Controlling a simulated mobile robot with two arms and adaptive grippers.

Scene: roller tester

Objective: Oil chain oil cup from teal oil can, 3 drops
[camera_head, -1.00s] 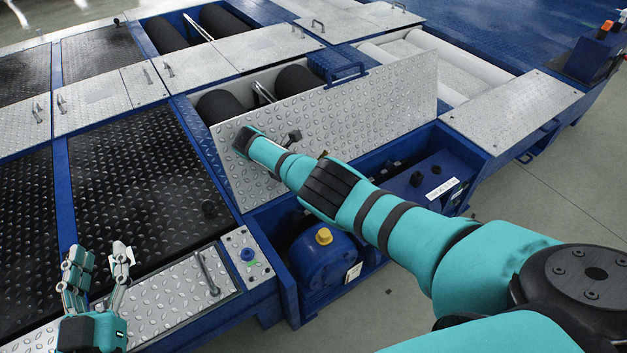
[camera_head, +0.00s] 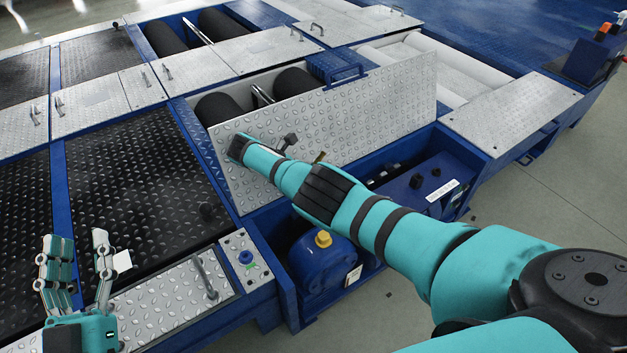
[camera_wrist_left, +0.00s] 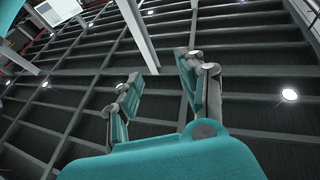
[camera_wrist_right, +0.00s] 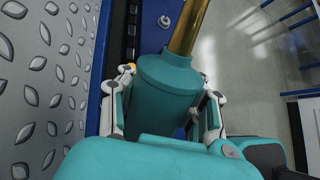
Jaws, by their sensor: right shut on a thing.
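The teal oil can (camera_wrist_right: 166,88) with a brass spout (camera_wrist_right: 189,27) fills the middle of the right wrist view. My right gripper (camera_wrist_right: 163,100) is shut around its body, with fingers on both sides. In the head view my right arm hides that gripper and most of the can; a small brass-coloured tip (camera_head: 320,157) shows just above the arm. My left gripper (camera_head: 80,262) is open and empty at the lower left; its spread fingers also show in the left wrist view (camera_wrist_left: 158,95). I cannot make out the chain oil cup for certain.
A raised tread-plate cover (camera_head: 370,115) stands behind my right arm. Below it is an open blue bay with a blue tank (camera_head: 318,262) with a yellow cap (camera_head: 323,239), and a labelled blue box (camera_head: 425,190).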

